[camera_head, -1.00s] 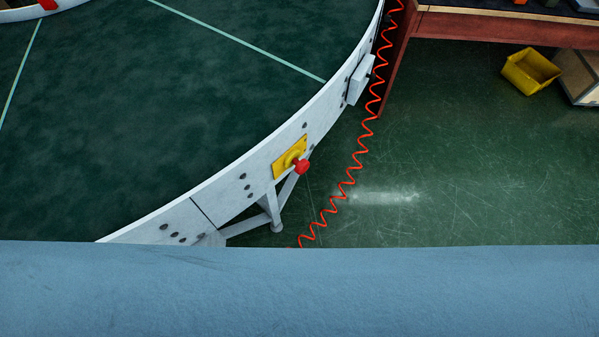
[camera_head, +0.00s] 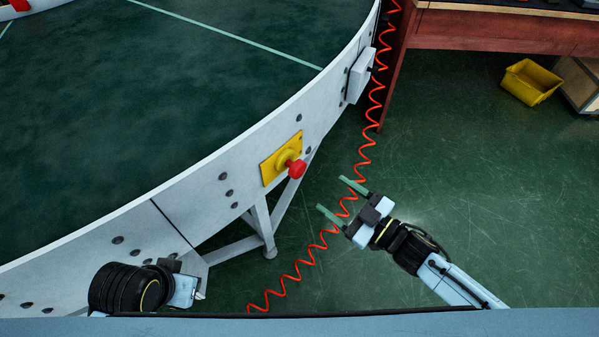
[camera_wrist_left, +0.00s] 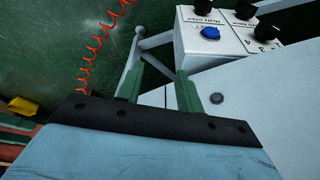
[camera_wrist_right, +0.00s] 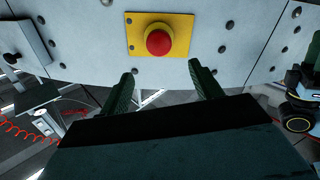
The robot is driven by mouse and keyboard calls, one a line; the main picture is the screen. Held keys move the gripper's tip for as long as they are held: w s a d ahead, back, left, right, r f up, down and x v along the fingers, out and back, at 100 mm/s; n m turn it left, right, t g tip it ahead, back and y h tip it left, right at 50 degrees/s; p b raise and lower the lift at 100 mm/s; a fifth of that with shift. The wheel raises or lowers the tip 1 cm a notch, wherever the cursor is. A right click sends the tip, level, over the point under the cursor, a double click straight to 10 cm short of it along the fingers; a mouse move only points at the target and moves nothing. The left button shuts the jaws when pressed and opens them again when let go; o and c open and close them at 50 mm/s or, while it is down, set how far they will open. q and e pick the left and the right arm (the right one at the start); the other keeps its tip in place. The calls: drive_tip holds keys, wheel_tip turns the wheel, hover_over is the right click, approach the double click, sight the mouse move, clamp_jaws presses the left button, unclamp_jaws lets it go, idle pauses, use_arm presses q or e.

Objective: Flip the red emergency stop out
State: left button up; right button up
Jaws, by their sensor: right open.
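The red emergency stop (camera_head: 296,169) is a round red knob on a yellow plate (camera_head: 268,171), fixed to the white outer side wall of the curved conveyor (camera_head: 205,187). In the right wrist view the red knob (camera_wrist_right: 159,42) is ahead, above the gap between the fingers. My right gripper (camera_head: 330,193) is open and empty, to the lower right of the knob and apart from it. My left gripper shows only partly at the lower left of the head view; in the left wrist view its fingers (camera_wrist_left: 158,78) are apart with nothing between them.
A coiled red cable (camera_head: 322,243) hangs close to my right fingers. A white support leg (camera_head: 262,220) stands below the knob. A control box with a blue button (camera_wrist_left: 209,33) is near my left gripper. A red-sided table (camera_head: 490,35) and yellow bin (camera_head: 530,82) are farther right.

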sight(302, 172)
drive_tip(key=b+x, duration=0.3)
drive_tip(key=x, duration=0.8)
drive_tip(key=shift+w+f, duration=0.1)
drive_tip(key=shift+w+a, duration=0.15)
use_arm(q)
drive_tip(key=w+d+r+t+h, duration=0.1)
drive_tip(key=w+d+r+t, duration=0.3)
drive_tip(key=w+r+t, duration=0.2)
drive_tip(key=shift+w+d+r+h, duration=0.15)
drive_tip(key=shift+w+r+h, duration=0.35)
drive_tip(key=shift+w, duration=0.4)
